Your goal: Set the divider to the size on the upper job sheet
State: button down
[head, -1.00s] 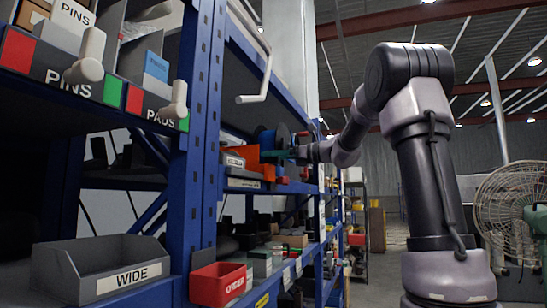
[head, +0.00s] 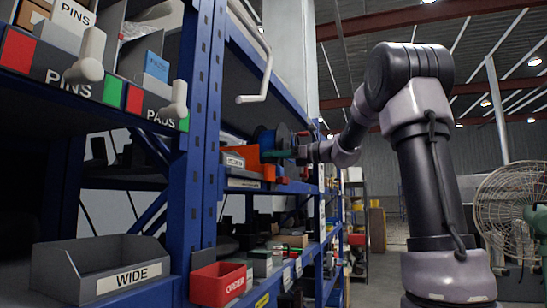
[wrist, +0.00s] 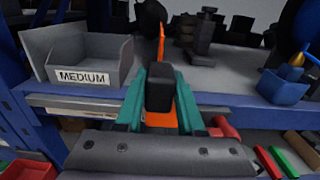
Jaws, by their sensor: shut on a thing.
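My gripper (wrist: 160,103) is shut on a black block-shaped handle (wrist: 158,85), with one teal finger on each side of it. An orange plate (wrist: 162,118), which looks like the divider, shows below the handle and as a thin upright strip above it. In the head view my gripper (head: 284,153) reaches into the blue rack from the right, beside the orange plate (head: 253,158). A grey bin (wrist: 118,60) labelled MEDIUM stands left of the handle in the wrist view. No job sheet is readable in either view.
A blue rack post (head: 195,150) stands left of my arm. A grey WIDE bin (head: 70,262) and a red bin (head: 205,285) sit lower left. A small blue bin (wrist: 283,87) and a dark stand (wrist: 203,38) are on the shelf. A white crank handle (head: 255,98) hangs above.

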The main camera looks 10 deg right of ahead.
dwell(0.8)
jog(key=s+a, duration=0.4)
jog(key=s, duration=0.1)
jog(key=shift+s, duration=0.4)
jog(key=c, duration=0.5)
grip_release()
jog(key=shift+d, duration=0.1)
jog(key=v, duration=1.1)
